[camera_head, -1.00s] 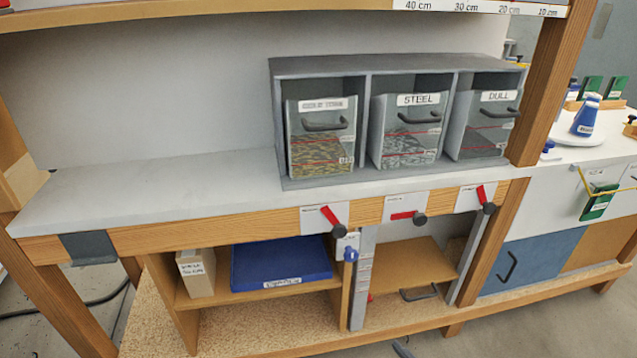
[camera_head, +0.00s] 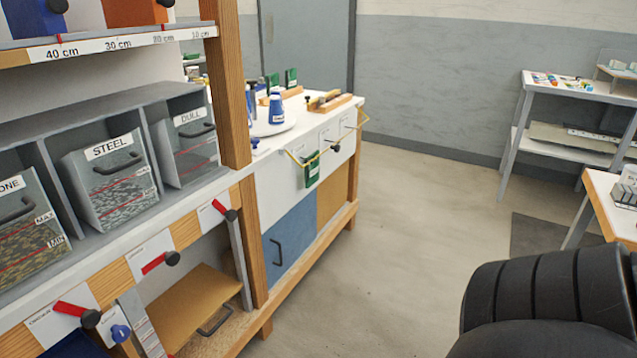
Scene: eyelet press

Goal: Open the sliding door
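A blue door panel (camera_head: 289,243) with a dark bar handle (camera_head: 276,252) near its left edge closes the left part of the low cabinet beyond the wooden post. A tan wooden panel (camera_head: 333,195) fills the opening to its right. I take the blue panel to be the sliding door; its tracks are too small to tell. A black ribbed part, seemingly of my own arm, fills the lower right corner. Neither gripper shows, and nothing of mine touches the door.
The workbench on the left holds grey bins, including the STEEL bin (camera_head: 107,180), with red levers (camera_head: 153,263) along its front edge. A wooden post (camera_head: 227,90) stands before the cabinet. Open floor (camera_head: 390,240) lies right of the cabinet. A white table (camera_head: 572,88) stands at right.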

